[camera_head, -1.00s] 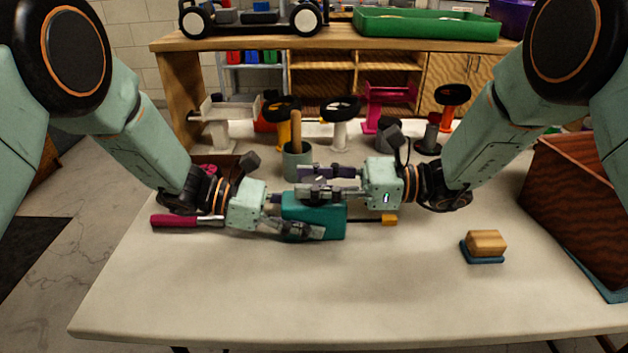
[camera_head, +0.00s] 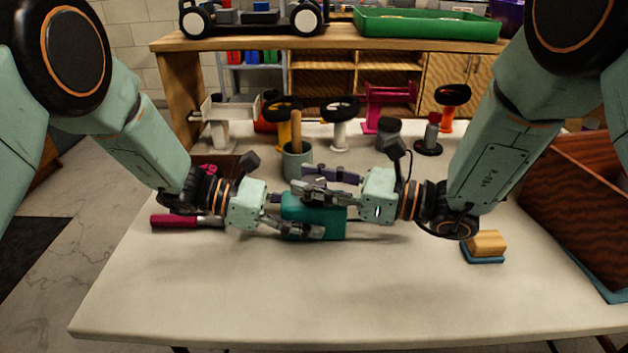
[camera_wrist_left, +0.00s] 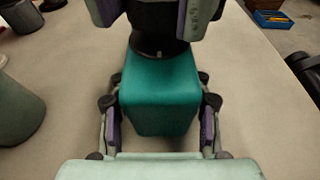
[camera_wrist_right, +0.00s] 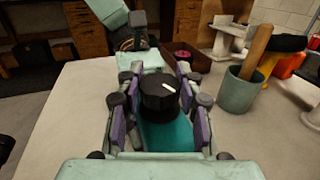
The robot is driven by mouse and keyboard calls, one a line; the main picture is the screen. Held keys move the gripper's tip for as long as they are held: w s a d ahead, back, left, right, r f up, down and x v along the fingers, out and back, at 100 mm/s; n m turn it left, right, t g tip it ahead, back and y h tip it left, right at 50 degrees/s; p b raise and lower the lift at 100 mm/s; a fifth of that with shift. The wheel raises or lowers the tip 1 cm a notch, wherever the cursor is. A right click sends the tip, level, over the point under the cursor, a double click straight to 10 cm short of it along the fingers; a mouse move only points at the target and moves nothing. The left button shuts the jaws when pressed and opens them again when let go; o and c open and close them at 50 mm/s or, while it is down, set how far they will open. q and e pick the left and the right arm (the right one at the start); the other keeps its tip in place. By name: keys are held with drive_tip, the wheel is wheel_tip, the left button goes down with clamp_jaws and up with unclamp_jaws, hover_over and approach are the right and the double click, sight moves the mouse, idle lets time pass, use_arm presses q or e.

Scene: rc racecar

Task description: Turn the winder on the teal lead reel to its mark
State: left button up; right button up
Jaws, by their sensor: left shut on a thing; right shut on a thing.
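The teal lead reel (camera_head: 320,225) is a teal block above the pale table, in the middle of the head view. My left gripper (camera_head: 312,213) is shut on its body from the left; the left wrist view shows the teal body (camera_wrist_left: 160,95) between the fingers. The winder (camera_wrist_right: 158,100) is a round black knob with a white line on its top, pointing up-left to down-right in the right wrist view. My right gripper (camera_head: 318,182) is shut on the winder, one finger on each side. In the head view the fingers hide the winder. I cannot make out the target mark.
A magenta-handled tool (camera_head: 175,221) lies by my left wrist. A grey-green cup (camera_head: 297,163) with a wooden handle stands just behind the grippers. A wooden block on a blue base (camera_head: 486,243) lies at right, near a brown box (camera_head: 580,200). The front table is clear.

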drive_tip(key=shift+s+a+m+t+h, duration=0.1)
drive_tip(key=shift+m+t+h, duration=0.7)
drive_tip(key=shift+m+t, duration=0.65)
drive_tip(key=shift+t, duration=0.65)
drive_tip(key=o, duration=1.2)
drive_tip(key=shift+d, duration=0.2)
drive_tip(key=v, duration=1.1)
drive_tip(key=shift+s+d+r, duration=0.15)
drive_tip(key=shift+s+d, duration=0.1)
drive_tip(key=shift+d, duration=0.1)
